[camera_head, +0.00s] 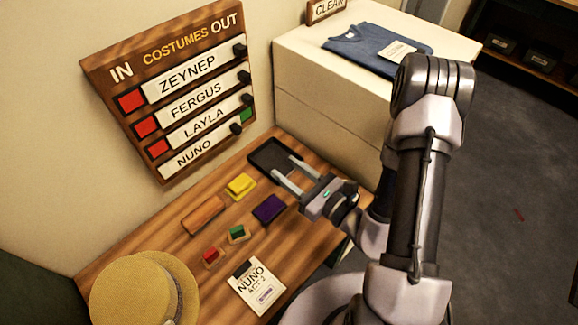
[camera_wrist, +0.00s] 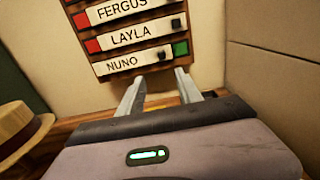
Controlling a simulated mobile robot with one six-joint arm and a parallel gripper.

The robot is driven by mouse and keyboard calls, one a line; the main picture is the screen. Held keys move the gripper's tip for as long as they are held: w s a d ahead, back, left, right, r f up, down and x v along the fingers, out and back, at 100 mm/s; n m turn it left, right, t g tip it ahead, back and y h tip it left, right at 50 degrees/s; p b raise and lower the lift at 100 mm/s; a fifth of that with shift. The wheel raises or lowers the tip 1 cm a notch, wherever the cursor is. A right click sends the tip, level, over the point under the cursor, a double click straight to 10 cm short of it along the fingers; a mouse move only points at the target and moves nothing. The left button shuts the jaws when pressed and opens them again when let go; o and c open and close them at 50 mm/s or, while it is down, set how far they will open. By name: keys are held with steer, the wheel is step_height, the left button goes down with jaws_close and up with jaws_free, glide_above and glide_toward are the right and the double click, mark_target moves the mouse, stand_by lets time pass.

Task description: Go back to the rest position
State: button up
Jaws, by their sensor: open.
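My gripper (camera_head: 284,178) is open and empty, held above the wooden table (camera_head: 120,254) near a black tray. In the wrist view its two fingers (camera_wrist: 160,95) point toward the sign board on the wall, with a clear gap between them. The costumes board (camera_head: 172,84) has name rows for Zeynep, Fergus, Layla and Nuno. Red squares show at the left of the Zeynep, Fergus and Layla rows, and a green square shows at the right of the Nuno row. The board also fills the top of the wrist view (camera_wrist: 128,35).
On the table are a black tray (camera_head: 262,153), a yellow block (camera_head: 241,186), a purple block (camera_head: 269,208), a brown block (camera_head: 203,215), small red (camera_head: 211,255) and green (camera_head: 237,233) blocks, a Nuno card (camera_head: 255,287) and a straw hat (camera_head: 135,292). A white cabinet (camera_head: 315,95) carries a folded blue shirt (camera_head: 362,47).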

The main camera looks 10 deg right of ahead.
steer(key=s+a+r+n+g+y+b, duration=0.5)
steer(key=s+a+r+n+g, duration=0.3)
steer(key=s+a+n+g, duration=0.7)
steer(key=s+d+f+n+g+h+b, duration=0.1)
steer(key=s+d+f+n+h+b, duration=0.15)
steer(key=s+d+n+h, duration=0.35)
steer(key=w+d+r+n+t+h, duration=0.2)
steer(key=d+t+h, duration=0.1)
steer(key=d, duration=0.1)
steer(key=w+d+r+n+t+h+b, duration=0.1)
steer(key=w+d+t+h, duration=0.1)
steer(key=d+t+h, duration=0.1)
steer(key=shift+w+d+r+n+t+h+b, duration=0.3)
steer(key=shift+d+r+n+t+h, duration=0.15)
steer(key=shift+d, duration=0.65)
